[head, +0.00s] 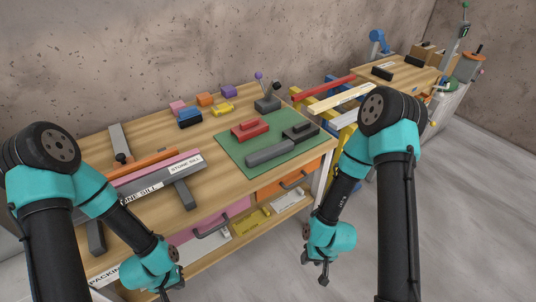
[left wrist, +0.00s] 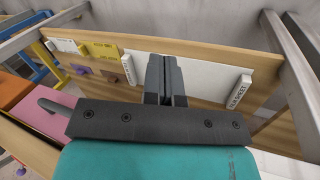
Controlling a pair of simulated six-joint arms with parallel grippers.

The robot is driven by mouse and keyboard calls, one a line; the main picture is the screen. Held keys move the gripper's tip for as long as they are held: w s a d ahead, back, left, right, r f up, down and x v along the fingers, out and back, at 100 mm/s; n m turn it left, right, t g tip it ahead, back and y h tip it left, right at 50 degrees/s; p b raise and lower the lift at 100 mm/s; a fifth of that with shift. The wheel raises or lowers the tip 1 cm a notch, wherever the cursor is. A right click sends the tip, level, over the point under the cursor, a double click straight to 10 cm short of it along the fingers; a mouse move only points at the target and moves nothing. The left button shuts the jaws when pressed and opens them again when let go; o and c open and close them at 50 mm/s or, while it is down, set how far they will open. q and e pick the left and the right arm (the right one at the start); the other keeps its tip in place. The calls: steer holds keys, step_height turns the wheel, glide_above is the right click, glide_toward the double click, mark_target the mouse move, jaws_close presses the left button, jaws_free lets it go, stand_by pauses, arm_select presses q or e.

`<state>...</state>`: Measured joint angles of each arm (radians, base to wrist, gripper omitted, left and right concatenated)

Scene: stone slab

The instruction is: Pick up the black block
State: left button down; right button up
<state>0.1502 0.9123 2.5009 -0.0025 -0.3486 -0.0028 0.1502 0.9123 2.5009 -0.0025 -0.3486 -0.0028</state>
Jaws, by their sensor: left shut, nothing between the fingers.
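My left gripper (head: 166,292) is low in front of the bench, well away from the black block. In the left wrist view its fingers (left wrist: 165,80) are together with nothing between them, and the black block does not show. My right gripper (head: 316,272) hangs low in front of the bench's right end, apart from everything; its finger gap is too small to judge.
The workbench (head: 140,226) also carries pink, blue, orange, purple and yellow pieces and a labelled stone sill (head: 150,182). Drawers and a low shelf (left wrist: 215,82) with a white panel sit below. A second table (head: 398,75) stands at the back right. Open floor lies right.

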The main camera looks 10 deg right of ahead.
arm_select(q)
steer(key=c, duration=1.8)
jaws_free()
steer(key=o, duration=1.3)
